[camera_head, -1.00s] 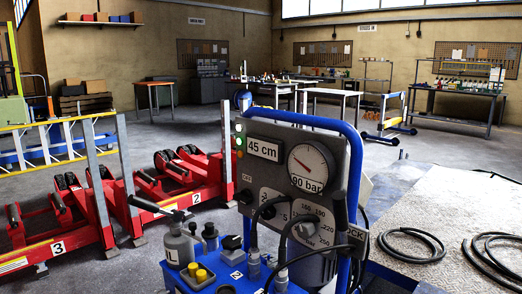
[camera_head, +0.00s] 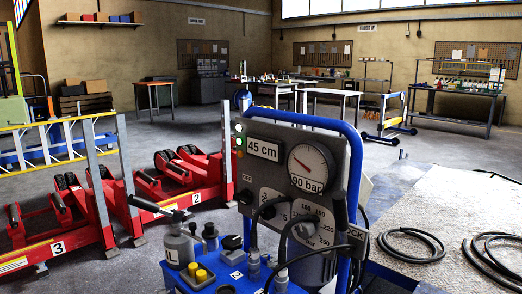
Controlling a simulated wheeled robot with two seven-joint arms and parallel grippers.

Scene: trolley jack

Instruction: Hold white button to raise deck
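A blue-framed jack control unit (camera_head: 300,190) stands in front of me. Its grey panel carries a "45 cm" display (camera_head: 264,149) and a round gauge (camera_head: 310,167) above a "90 bar" label. A green lamp (camera_head: 239,128) is at the panel's left edge. The red jack deck units (camera_head: 170,185), marked 2 and 3, stand at the left. Neither gripper is in view.
Cables hang over the panel's front. Work tables (camera_head: 332,95) and a shelf rack (camera_head: 463,90) stand at the back. The grey floor between is mostly clear.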

